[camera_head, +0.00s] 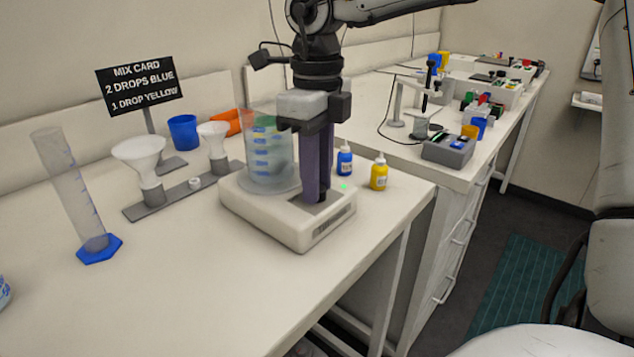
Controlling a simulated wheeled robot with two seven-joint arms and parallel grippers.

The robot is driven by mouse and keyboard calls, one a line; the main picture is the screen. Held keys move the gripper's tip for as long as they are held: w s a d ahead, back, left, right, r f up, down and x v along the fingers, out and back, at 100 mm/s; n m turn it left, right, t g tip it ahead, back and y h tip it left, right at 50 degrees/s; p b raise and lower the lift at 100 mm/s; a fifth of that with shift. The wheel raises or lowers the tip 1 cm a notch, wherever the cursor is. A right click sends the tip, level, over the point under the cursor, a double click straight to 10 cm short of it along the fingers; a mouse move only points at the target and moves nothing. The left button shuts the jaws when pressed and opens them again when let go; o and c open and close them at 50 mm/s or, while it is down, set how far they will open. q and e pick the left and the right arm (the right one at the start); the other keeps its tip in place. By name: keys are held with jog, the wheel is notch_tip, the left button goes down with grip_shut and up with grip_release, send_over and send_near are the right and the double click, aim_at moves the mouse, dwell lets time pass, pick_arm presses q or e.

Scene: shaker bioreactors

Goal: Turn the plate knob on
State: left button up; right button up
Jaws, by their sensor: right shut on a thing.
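The white stirring plate (275,222) sits on the near bench with a clear beaker (262,165) on its top. A small green light (344,186) shows on the plate's right part. My right gripper (319,196) points straight down over the plate, just right of the beaker. Its purple fingers are shut on the plate knob, which they mostly hide. I cannot make out which way the knob is turned. My left gripper is not in view.
Blue (344,163) and yellow (379,173) dropper bottles stand close behind the plate. Funnels on a grey rack (150,209) and a tilted graduated cylinder (72,190) stand to the left. A mix card sign (139,86) stands behind. The bench front is clear.

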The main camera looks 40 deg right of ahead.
jog(key=shift+m, duration=1.1)
jog(key=o, duration=1.1)
jog(key=shift+c, duration=0.2)
jog(key=shift+r, duration=0.15)
notch_tip(320, 180, up, 10)
jog(key=p, duration=0.1)
